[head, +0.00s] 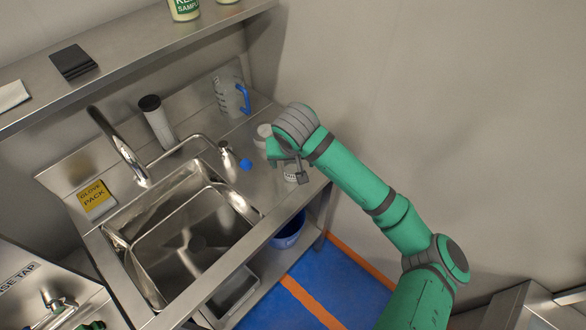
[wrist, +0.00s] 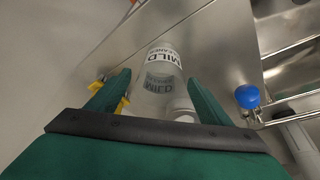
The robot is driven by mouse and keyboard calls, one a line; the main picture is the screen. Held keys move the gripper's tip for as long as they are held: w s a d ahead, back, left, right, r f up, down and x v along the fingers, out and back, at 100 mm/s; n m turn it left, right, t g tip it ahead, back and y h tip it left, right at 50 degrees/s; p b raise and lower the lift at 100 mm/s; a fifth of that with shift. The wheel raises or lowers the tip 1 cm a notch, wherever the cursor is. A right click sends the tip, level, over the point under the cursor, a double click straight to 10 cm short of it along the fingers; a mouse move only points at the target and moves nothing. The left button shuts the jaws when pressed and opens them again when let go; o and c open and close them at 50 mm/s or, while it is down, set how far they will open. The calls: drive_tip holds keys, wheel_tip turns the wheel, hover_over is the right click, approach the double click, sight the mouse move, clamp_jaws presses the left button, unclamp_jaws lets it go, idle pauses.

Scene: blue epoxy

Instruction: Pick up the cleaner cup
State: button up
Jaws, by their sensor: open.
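The cleaner cup (wrist: 162,57) is a white container with dark lettering reading "MILD" and "CLEANER". In the wrist view it is ahead of my gripper (wrist: 156,88), in the gap between the two green fingers. The fingers are apart and not closed on it; whether either touches it cannot be told. In the head view my gripper (head: 287,163) is low over the right end of the steel counter. A pale container with dark marks (head: 290,176), apparently the cleaner cup, is partly hidden beneath it.
A second white container (head: 263,133) stands just behind my gripper. A clear jug with a blue handle (head: 231,96) is at the back. The sink (head: 185,235) and its tap, with a blue knob (head: 246,165), are to the left. A wall is on the right.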

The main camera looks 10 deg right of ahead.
drive_tip(key=shift+c, duration=0.2)
drive_tip(key=c, duration=1.2)
drive_tip(key=shift+o, duration=0.2)
drive_tip(key=shift+r, duration=0.1)
